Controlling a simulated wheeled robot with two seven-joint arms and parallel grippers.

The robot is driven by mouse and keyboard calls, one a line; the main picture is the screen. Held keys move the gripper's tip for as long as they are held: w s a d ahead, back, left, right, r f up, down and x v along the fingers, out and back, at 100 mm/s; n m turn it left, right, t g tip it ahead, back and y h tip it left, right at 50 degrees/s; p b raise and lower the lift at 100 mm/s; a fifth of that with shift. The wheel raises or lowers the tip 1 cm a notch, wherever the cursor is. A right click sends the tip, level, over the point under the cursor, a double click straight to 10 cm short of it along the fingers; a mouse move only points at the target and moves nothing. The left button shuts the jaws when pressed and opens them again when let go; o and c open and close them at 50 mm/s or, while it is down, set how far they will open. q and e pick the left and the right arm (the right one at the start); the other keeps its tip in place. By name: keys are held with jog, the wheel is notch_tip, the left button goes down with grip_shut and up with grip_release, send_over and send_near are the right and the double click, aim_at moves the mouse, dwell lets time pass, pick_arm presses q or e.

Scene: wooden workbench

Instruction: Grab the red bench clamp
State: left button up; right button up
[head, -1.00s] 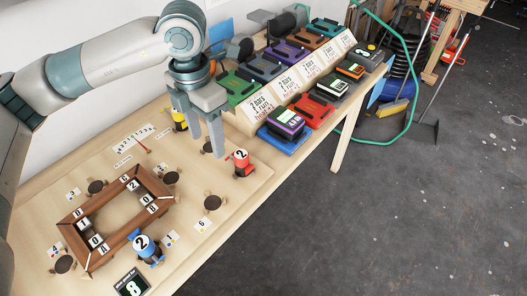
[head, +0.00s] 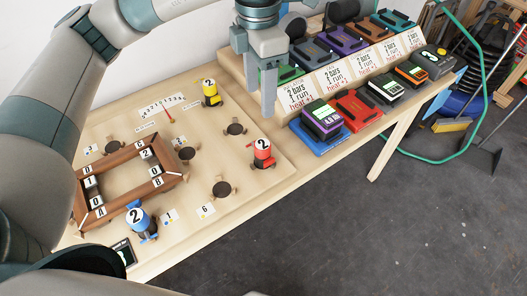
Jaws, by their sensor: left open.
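The red bench clamp (head: 263,155), with a white top marked 2, stands upright on the light wooden board near its right edge. My left gripper (head: 257,107) hangs above and behind it in the picture, fingers pointing down. Its two fingers are apart with nothing between them, and it does not touch the clamp. My right gripper is not in view.
A yellow clamp (head: 211,93) and a blue clamp (head: 141,222) stand on the board. A wooden frame (head: 113,207) lies at left.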

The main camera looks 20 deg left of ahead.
pick_arm(q)
jog(key=f, duration=0.1)
jog(key=p, duration=0.3)
send_over(262, 144)
jog(key=f, duration=1)
jog(key=shift+a, duration=0.2)
jog(key=shift+w+f, duration=0.1)
jog(key=shift+f, duration=0.45)
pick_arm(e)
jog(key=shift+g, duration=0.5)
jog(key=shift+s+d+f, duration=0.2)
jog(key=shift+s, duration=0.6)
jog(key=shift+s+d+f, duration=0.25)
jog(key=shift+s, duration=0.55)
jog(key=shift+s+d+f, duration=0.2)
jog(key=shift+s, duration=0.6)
pick_arm(q)
jog(key=shift+f, duration=0.15)
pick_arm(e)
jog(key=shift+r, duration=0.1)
